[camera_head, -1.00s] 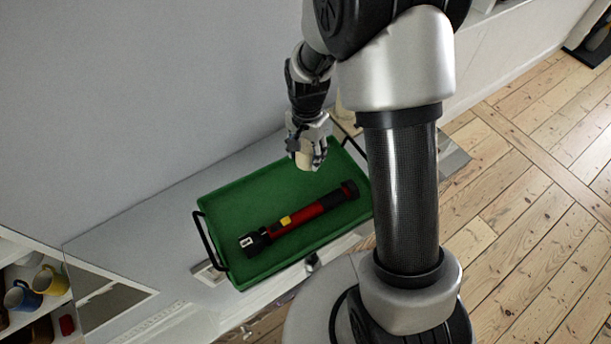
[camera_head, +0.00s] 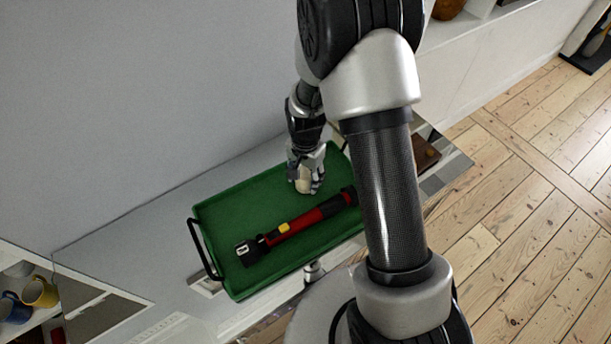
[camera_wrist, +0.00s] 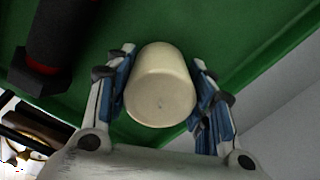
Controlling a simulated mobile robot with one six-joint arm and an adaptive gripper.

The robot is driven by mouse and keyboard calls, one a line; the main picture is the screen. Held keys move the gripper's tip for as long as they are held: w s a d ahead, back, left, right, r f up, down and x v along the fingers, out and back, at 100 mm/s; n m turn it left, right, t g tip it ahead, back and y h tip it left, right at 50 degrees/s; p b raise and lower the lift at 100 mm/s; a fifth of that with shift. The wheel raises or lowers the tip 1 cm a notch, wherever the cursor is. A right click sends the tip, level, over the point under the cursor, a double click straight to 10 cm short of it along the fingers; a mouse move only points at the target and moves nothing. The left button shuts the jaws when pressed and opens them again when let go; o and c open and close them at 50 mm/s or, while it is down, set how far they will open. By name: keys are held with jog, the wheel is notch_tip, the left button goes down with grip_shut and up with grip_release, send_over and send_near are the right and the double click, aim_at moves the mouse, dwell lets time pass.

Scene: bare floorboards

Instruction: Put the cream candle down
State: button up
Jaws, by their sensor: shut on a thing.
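The cream candle (camera_wrist: 160,88) sits between the fingers of my gripper (camera_wrist: 160,100) in the wrist view, with its flat round end toward the camera. My gripper is shut on it. In the head view my gripper (camera_head: 308,186) is over the back part of the green tray (camera_head: 219,209), and a little of the candle (camera_head: 304,181) shows between the fingers. I cannot tell whether the candle touches the tray floor.
A red and black flashlight (camera_head: 297,226) lies across the tray, in front of my gripper. The tray has black handles and stands on a glossy surface against a grey wall. Mugs (camera_head: 38,292) stand on a shelf at the lower left.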

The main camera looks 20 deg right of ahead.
aim_at(306, 171)
jog(key=o, duration=1.2)
jog(key=shift+f, duration=0.1)
notch_tip(306, 171, up, 12)
jog(key=p, duration=0.4)
jog(key=shift+f, duration=0.1)
jog(key=s+r+n+t, duration=0.25)
jog(key=s+r, duration=0.35)
jog(key=r, duration=0.4)
jog(key=s+r+n+t, duration=0.1)
jog(key=s+r+n, duration=0.3)
jog(key=s+r, duration=0.45)
jog(key=s+r+n, duration=0.1)
jog(key=s, duration=0.1)
jog(key=s+r+n, duration=0.1)
jog(key=s+r, duration=0.1)
jog(key=s+r+n+t, duration=0.1)
jog(key=s, duration=0.2)
jog(key=shift+s+r, duration=0.1)
jog(key=shift+r, duration=0.2)
